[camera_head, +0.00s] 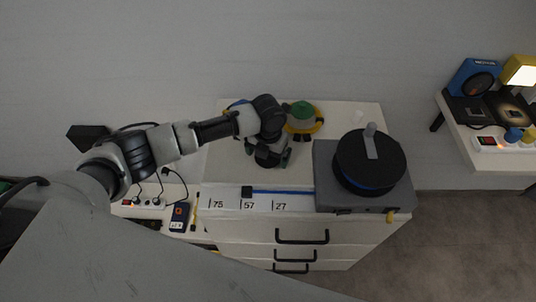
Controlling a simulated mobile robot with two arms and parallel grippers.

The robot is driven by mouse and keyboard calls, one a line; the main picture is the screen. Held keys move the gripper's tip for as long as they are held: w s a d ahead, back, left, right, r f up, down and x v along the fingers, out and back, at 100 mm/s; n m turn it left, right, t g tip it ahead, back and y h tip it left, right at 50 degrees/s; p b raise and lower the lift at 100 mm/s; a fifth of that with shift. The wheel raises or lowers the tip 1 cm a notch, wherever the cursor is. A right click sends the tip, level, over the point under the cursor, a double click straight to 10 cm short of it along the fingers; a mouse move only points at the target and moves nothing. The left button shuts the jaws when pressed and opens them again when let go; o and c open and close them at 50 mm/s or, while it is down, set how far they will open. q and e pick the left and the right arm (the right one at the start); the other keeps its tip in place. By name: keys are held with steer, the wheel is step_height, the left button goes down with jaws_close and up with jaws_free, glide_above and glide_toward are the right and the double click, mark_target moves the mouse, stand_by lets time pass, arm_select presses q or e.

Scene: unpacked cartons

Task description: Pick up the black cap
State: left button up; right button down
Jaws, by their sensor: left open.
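I cannot tell for sure which thing is the black cap. A small black block (247,191) sits at the left end of a thin blue bar (283,192) near the front edge of the white drawer cabinet top (232,165). A large black disc (366,160) with a grey handle lies on a grey box at the cabinet's right. My left gripper (269,163) is open, pointing down over the cabinet top, behind the blue bar and left of the grey box. Whatever is directly under it is hidden. My right gripper is not in view.
A green-topped object with a yellow ring (303,117) stands close behind my left gripper. The grey box (328,180) fills the cabinet's right front. A side table (459,127) with devices is at far right.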

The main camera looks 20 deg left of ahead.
arm_select(q)
steer(key=c, duration=1)
steer(key=shift+r, duration=0.1)
steer(key=shift+r, duration=0.6)
step_height(320, 180, up, 3)
steer(key=shift+f, duration=0.1)
steer(key=s+d+r, duration=0.6)
steer(key=d+r, duration=0.1)
steer(key=d, duration=0.3)
steer(key=shift+b, duration=0.3)
